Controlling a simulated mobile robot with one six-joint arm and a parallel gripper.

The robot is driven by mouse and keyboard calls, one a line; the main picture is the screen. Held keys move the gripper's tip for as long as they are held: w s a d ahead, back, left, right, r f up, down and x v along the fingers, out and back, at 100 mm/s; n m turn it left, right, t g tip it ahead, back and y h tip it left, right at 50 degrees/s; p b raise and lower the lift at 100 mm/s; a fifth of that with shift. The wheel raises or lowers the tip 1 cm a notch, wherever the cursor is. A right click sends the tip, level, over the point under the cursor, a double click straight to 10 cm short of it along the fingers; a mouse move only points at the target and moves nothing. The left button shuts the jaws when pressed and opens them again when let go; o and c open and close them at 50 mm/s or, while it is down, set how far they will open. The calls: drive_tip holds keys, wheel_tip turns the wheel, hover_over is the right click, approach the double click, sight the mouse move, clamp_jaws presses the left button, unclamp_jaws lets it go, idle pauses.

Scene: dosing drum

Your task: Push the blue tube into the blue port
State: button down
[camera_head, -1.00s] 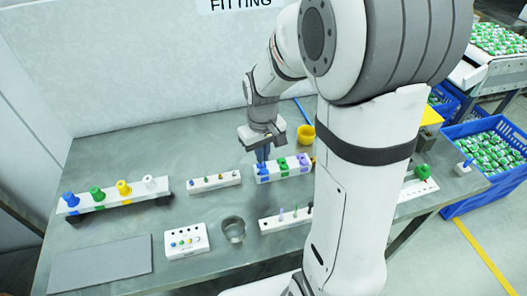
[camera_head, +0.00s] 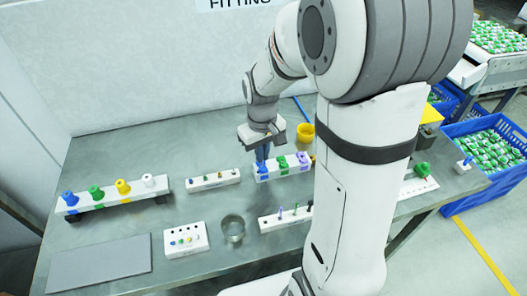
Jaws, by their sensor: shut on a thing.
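My gripper (camera_head: 262,147) points down over the left end of a white block (camera_head: 289,174) with blue, green and purple ports. It is shut on a blue tube (camera_head: 262,155), of which only a short length shows below the fingers. The blue port (camera_head: 262,168) is directly under the tube. The tube's lower end meets or overlaps the port in this view; I cannot tell how deep it sits.
A white rack (camera_head: 115,198) with blue, green, yellow and white fittings stands at the left. A small labelled strip (camera_head: 213,182), a metal cup (camera_head: 232,230), a white button box (camera_head: 186,241) and a yellow cup (camera_head: 306,133) are nearby.

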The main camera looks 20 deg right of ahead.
drive_tip(key=shift+f+b, duration=0.95)
drive_tip(key=shift+f, duration=0.3)
idle(0.3)
drive_tip(key=c, duration=1.5)
unclamp_jaws()
drive_tip(key=shift+r, duration=0.1)
wheel_tip(320, 180, up, 8)
drive_tip(key=shift+f, duration=0.15)
drive_tip(key=s+r+m+t, duration=0.1)
drive_tip(key=s, duration=0.3)
drive_tip(key=s+m, duration=0.1)
drive_tip(key=s, duration=0.4)
drive_tip(key=s+r+m+t, duration=0.1)
drive_tip(key=s, duration=0.4)
drive_tip(key=shift+d+r+t, duration=0.3)
